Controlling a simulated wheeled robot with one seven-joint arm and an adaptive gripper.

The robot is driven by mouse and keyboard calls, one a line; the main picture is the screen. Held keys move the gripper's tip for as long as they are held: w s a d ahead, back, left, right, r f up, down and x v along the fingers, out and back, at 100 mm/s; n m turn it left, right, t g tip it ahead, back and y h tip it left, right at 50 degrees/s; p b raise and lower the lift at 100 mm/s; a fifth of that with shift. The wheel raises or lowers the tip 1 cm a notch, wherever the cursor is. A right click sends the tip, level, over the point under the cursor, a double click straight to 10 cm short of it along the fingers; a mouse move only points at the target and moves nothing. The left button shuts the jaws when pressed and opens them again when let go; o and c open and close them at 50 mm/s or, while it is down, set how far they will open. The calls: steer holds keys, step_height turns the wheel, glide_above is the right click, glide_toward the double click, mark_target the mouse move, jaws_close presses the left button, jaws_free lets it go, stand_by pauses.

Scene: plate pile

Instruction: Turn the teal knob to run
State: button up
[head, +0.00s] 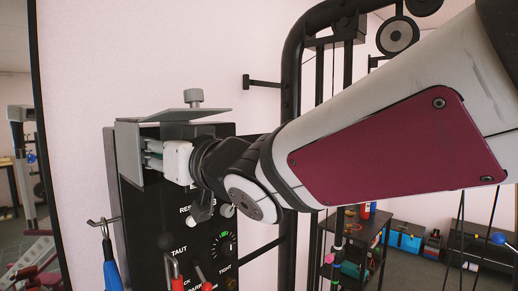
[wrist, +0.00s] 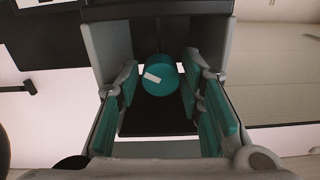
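The teal knob (wrist: 161,76) is a round disc with a white bar mark left of its centre, seen in the wrist view on a dark panel. It sits inside a grey hood or shroud (wrist: 105,50). My gripper (wrist: 160,84) is open, its teal-padded fingers left and right of the knob with small gaps visible; I cannot tell whether the tips reach as far as the knob. In the head view my gripper (head: 154,155) is inside the grey shroud (head: 130,152) on the black panel (head: 150,250), and the knob is hidden. No run label can be read.
The panel's lower part carries a dial (head: 222,245) with a green-marked scale, a TAUT/TIGHT label and red levers (head: 177,270). A clamp screw (head: 193,97) stands on the shroud's top plate. A blue-handled tool (head: 111,266) hangs at left. Black frame tubing (head: 292,100) stands right.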

steer(key=shift+w+a, duration=0.1)
steer(key=shift+a, duration=0.1)
jaws_close()
